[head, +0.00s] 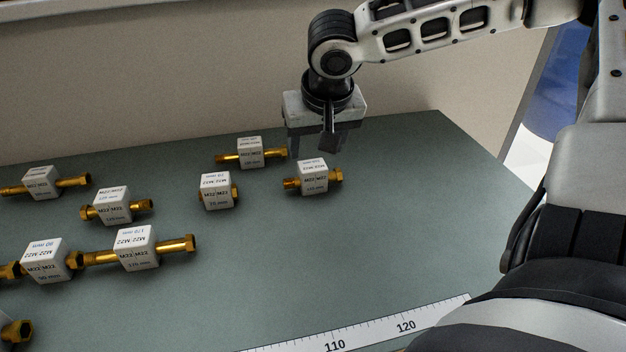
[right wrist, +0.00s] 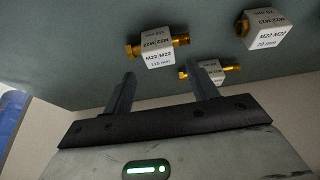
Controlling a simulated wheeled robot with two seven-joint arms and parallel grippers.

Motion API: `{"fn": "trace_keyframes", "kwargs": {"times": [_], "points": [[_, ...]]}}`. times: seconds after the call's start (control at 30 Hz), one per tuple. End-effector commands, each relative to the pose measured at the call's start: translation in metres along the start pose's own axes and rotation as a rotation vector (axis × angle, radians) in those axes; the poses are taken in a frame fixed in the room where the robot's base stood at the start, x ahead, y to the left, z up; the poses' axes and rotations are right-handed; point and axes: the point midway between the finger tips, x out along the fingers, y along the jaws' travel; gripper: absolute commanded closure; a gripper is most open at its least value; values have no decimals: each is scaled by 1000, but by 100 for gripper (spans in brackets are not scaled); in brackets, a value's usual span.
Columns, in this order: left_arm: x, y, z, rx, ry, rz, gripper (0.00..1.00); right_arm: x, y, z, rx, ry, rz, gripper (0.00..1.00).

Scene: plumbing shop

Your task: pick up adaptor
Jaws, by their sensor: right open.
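Several brass adaptors with white label cubes marked M22 M22 lie on the table. The adaptor nearest my right gripper (head: 322,150) is one at right (head: 313,178). Another adaptor (head: 250,153) lies behind and left, and a short one marked 70 mm (right wrist: 265,30) lies further left in the head view (head: 217,190). My right gripper (right wrist: 158,76) is open, pointing down above the table's back edge, with nothing between its fingers. My left gripper is out of view.
More adaptors lie at left, among them a long one (head: 137,248), one near the back (head: 42,183) and one between them (head: 112,206). A ruler strip (head: 370,326) runs along the front. The green table top (head: 420,215) is bare at right. A wall (head: 200,75) stands behind.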

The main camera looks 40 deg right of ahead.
Motion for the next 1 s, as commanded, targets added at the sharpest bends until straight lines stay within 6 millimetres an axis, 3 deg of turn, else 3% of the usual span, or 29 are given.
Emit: {"fn": "trace_keyframes", "kwargs": {"times": [0.1,0.33,0.6,0.9,1.0], "points": [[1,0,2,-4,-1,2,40,17,0,0,-1,-1,1,42],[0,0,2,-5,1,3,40,33,1,-2,0,-1,2,42],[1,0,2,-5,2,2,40,70,3,-5,0,-1,1,42],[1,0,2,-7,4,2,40,75,3,-6,-1,2,-1,42],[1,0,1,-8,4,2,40,75,3,-6,-1,1,-1,67]]}}
